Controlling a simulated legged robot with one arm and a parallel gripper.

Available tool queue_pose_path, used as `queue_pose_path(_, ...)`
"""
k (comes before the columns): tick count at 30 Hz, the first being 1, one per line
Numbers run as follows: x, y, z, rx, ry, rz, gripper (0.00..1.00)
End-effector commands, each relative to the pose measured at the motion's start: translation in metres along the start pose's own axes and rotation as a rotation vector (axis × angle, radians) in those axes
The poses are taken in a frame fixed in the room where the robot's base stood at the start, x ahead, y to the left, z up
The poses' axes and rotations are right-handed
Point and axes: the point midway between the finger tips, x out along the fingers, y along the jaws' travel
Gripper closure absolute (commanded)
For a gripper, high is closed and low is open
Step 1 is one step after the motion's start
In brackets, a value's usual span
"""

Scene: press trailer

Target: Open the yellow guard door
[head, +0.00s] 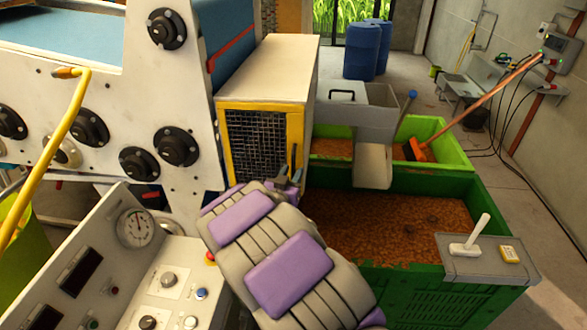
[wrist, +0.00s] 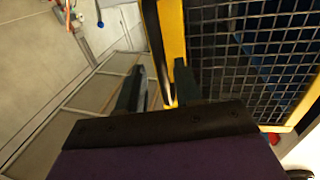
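The yellow guard door (head: 231,148) is a yellow frame with dark wire mesh on the front of a white-topped housing. It looks closed. A dark upright handle (head: 294,157) is on its right side. My gripper (head: 288,174) is at the door's lower right, close to the handle's lower end. In the wrist view the two dark fingers of my gripper (wrist: 160,66) are apart. A dark bar, seemingly the handle (wrist: 154,42), and the yellow frame (wrist: 174,38) show between and beyond them. I cannot tell whether the fingers touch the handle.
A green crate (head: 440,200) of brown pulp stands right of the door, with a grey chute (head: 373,165) above it. A grey panel with a white lever (head: 470,238) sits on its corner. A control console (head: 130,255) is at left. Concrete floor is clear at far right.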

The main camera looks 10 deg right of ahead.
Motion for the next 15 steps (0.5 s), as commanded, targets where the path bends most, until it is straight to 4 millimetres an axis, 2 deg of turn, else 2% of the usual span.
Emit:
queue_pose_path(6,0.022,-0.002,-0.001,0.001,0.004,0.002,0.65)
queue_pose_path(15,0.028,-0.002,-0.001,0.0,0.004,0.0,0.65)
